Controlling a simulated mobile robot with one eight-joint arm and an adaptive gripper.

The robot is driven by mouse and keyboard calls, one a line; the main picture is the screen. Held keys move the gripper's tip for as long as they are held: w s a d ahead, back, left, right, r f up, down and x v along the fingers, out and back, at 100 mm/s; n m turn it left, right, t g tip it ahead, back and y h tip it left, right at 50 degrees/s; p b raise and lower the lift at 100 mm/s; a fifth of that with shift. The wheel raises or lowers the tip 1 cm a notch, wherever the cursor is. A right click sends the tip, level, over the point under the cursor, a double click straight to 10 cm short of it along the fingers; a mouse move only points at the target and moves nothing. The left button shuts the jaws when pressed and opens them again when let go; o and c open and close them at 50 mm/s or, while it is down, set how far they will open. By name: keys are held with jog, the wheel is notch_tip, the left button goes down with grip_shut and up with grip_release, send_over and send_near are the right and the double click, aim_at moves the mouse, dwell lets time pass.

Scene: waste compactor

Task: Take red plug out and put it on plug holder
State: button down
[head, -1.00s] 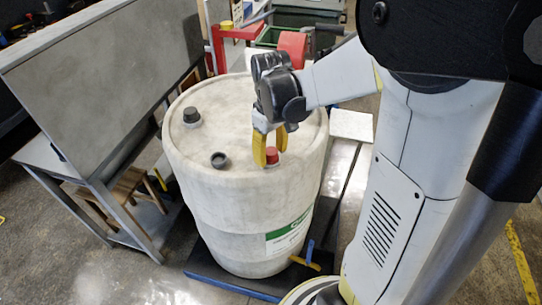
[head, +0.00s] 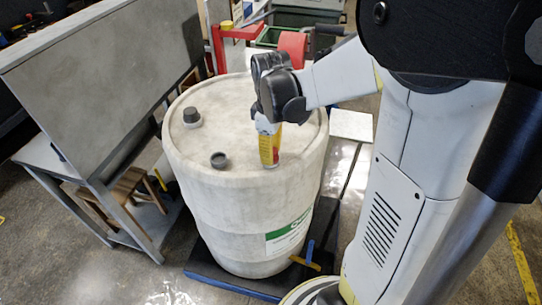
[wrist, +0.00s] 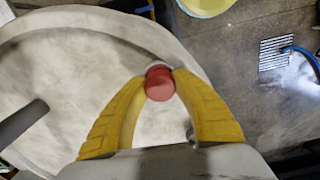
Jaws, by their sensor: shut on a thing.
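The red plug (wrist: 159,85) sits between the two yellow fingers of my gripper (wrist: 160,78) in the wrist view, near the edge of the white drum top. A pale ring shows at its far side. In the head view my gripper (head: 269,150) is low over the right front of the drum (head: 240,210), and its fingers mostly hide the plug; a little red shows between them. I cannot tell whether the plug is still seated. A short dark open cylinder (head: 219,160) stands on the drum top to the left; I cannot tell whether it is the plug holder.
A dark plug (head: 192,115) on a pale neck stands at the drum's back left. A grey panelled bench (head: 100,80) is close on the left. The drum stands on a dark platform (head: 235,280) with a yellow and blue valve (head: 306,258) at its lower front.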

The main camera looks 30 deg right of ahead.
jog(key=n, duration=0.3)
jog(key=shift+n, duration=1.2)
jog(key=shift+n, duration=1.1)
jog(key=n, duration=0.2)
jog(key=shift+n, duration=0.4)
